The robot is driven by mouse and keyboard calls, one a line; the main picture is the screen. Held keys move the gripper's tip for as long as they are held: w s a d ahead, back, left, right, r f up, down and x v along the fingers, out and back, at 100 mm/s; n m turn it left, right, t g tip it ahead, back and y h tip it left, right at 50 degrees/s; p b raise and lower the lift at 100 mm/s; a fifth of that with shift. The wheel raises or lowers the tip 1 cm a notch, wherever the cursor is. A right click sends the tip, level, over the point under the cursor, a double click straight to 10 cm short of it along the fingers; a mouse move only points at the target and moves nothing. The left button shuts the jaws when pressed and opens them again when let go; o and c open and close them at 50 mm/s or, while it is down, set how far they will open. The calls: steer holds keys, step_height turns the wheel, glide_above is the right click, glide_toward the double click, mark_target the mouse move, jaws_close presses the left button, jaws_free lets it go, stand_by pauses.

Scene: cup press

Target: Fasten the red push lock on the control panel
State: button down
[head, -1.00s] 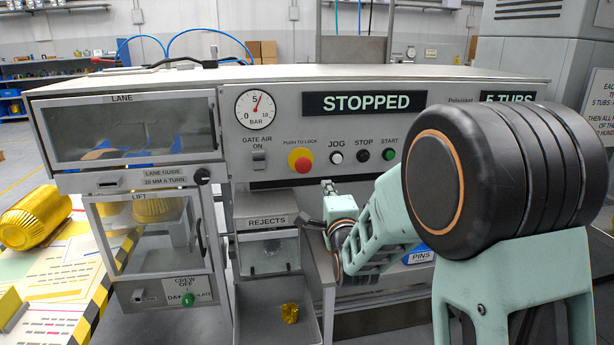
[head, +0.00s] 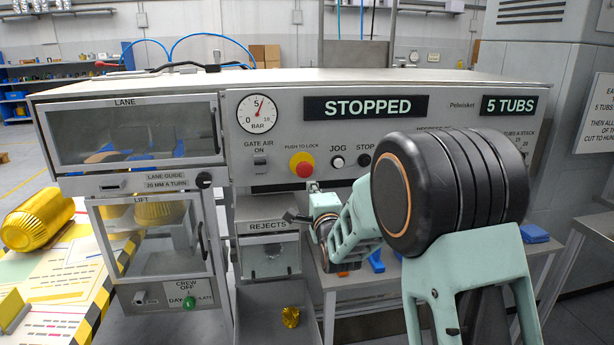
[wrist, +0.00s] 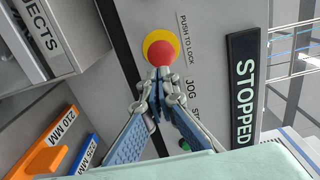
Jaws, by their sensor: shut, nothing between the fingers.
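The red push lock (head: 302,165) is a round red button on a yellow disc, under a "PUSH TO LOCK" label on the grey control panel (head: 440,128). It also shows in the wrist view (wrist: 161,52), just beyond my fingertips. My gripper (wrist: 158,98) is shut and empty, its fingers together and pointing at the button. In the head view my gripper (head: 313,188) is just below the button, partly hidden by its own wrist. I cannot tell whether the fingertips touch the button. The display (head: 365,106) reads "STOPPED".
The white JOG button (head: 337,161) and black STOP button (head: 364,159) sit right of the lock. The START button is hidden by my arm in the head view. The rejects box (head: 268,250) is below left. Orange (wrist: 45,150) and blue (wrist: 82,160) labelled parts are low in the wrist view.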

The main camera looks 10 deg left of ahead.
mark_target(305, 172)
steer(key=x, duration=0.8)
steer(key=shift+w+p, duration=0.3)
steer(key=shift+p, duration=0.1)
steer(key=shift+a, duration=0.1)
